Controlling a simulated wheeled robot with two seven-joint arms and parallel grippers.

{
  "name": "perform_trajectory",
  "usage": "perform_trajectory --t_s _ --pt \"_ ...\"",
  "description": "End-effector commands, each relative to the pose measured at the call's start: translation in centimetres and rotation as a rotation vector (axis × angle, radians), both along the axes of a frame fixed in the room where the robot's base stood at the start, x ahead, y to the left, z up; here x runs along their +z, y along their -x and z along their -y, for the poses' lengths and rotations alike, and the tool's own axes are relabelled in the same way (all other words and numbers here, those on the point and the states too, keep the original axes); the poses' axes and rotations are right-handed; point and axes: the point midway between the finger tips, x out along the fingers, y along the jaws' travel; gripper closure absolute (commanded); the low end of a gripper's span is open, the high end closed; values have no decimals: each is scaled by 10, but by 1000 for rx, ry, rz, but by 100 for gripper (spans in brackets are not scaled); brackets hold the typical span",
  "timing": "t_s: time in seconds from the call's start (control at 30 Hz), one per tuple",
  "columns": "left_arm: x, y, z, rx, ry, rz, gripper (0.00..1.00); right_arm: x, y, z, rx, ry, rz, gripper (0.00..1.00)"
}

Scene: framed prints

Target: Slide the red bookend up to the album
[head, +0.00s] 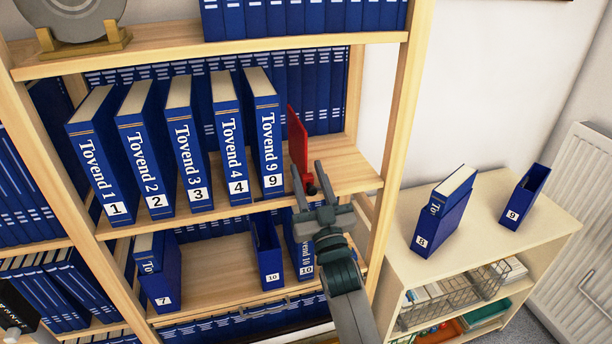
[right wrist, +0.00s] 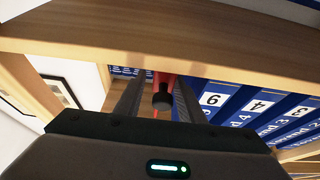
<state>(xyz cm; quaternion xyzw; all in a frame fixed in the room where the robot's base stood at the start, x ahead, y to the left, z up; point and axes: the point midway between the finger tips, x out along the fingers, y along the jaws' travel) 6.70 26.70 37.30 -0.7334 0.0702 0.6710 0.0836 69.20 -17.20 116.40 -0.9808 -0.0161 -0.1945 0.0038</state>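The red bookend (head: 298,146) stands upright on the middle shelf, right of the row of blue albums. A gap separates it from the nearest album, Tovend 9 (head: 266,135). My right gripper (head: 312,180) is at the bookend's front, with its fingers apart around the dark knob. In the right wrist view the knob (right wrist: 162,99) sits between the two fingers, with a visible gap on its left side; the red bookend (right wrist: 163,80) shows behind it. Album 9 (right wrist: 212,99) is to the right there.
Albums Tovend 1 (head: 98,165) to 4 stand left of album 9, leaning slightly. The shelf's right upright (head: 398,110) is close to my right gripper. Albums 7 and 10 stand below. Album 8 (head: 440,215) and a blue slipcase (head: 523,197) stand on the cabinet at right.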

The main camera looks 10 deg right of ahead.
Motion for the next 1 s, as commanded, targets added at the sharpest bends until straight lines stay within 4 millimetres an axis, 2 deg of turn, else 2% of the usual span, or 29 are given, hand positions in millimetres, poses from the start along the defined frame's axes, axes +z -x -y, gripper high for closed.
perform_trajectory --t_s 0.2,0.47,0.67,1.0 --pt "0 0 20 5 21 1 55 0 0 -1 1 -1 0 65" --pt "-6 0 15 3 15 0 55 -7 11 0 0 -1 -1 65" --pt "-18 0 12 2 12 1 55 -20 36 1 1 -2 -2 65" --pt "-43 0 11 2 11 1 55 -47 99 4 0 -1 -3 65"
